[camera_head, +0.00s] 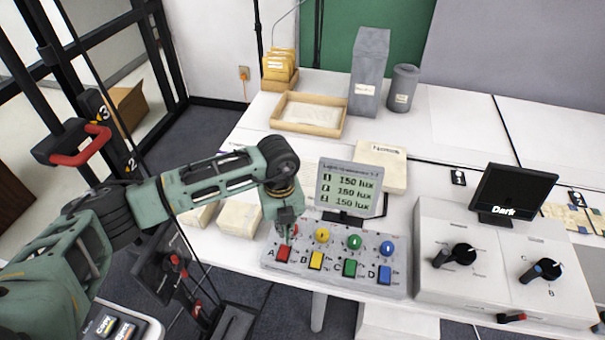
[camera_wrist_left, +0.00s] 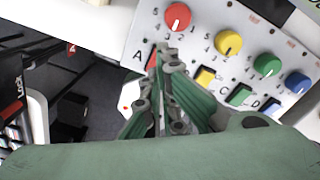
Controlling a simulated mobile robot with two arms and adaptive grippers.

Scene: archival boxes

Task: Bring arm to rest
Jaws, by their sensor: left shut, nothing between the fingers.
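My left arm comes in from the left in the head view, and its gripper (camera_head: 286,226) points down over the left end of a grey control panel (camera_head: 325,270). The gripper is shut and empty, right by the red switch A (camera_head: 283,253); I cannot tell whether it touches it. In the left wrist view the shut fingers (camera_wrist_left: 165,72) lie over the panel edge and partly cover the red switch. Yellow, green and blue knobs and switches sit farther right on the panel; the red knob (camera_wrist_left: 178,16) shows clear of the fingers. My right gripper is not in view.
A display (camera_head: 348,188) reading 150 lux on three lines stands behind the panel. A grey console (camera_head: 500,265) with two black knobs and a "Dark" screen (camera_head: 512,195) is to the right. A wooden tray (camera_head: 308,114) and grey boxes stand at the back. White table is bare at right back.

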